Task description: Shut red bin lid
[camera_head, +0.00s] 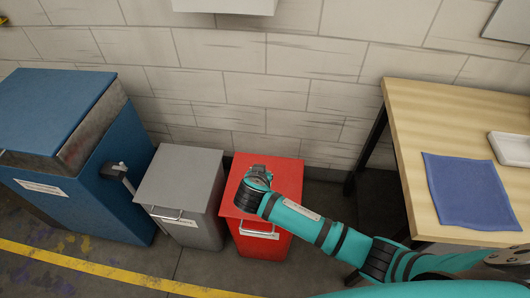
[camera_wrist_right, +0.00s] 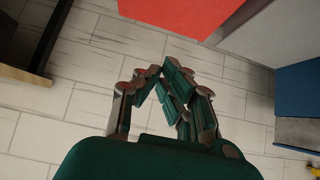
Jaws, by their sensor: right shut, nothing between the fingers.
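The red bin (camera_head: 262,244) stands on the floor against the wall, between the grey bin and the wooden table. Its red lid (camera_head: 285,172) looks flat and down over the bin, level like the grey bin's lid. A handle shows on its front. My right gripper (camera_head: 258,174) is over the lid and hides its middle; I cannot tell whether it touches. In the right wrist view the gripper (camera_wrist_right: 155,76) is shut and empty, with a flat red surface (camera_wrist_right: 180,14) of the bin beyond it. My left gripper is not in view.
A grey bin (camera_head: 183,175) with its lid down stands close on the left, then a large blue container (camera_head: 60,110). The wooden table (camera_head: 410,120) on the right holds a blue cloth (camera_head: 470,190) and a white tray (camera_head: 512,149). A yellow line crosses the floor in front.

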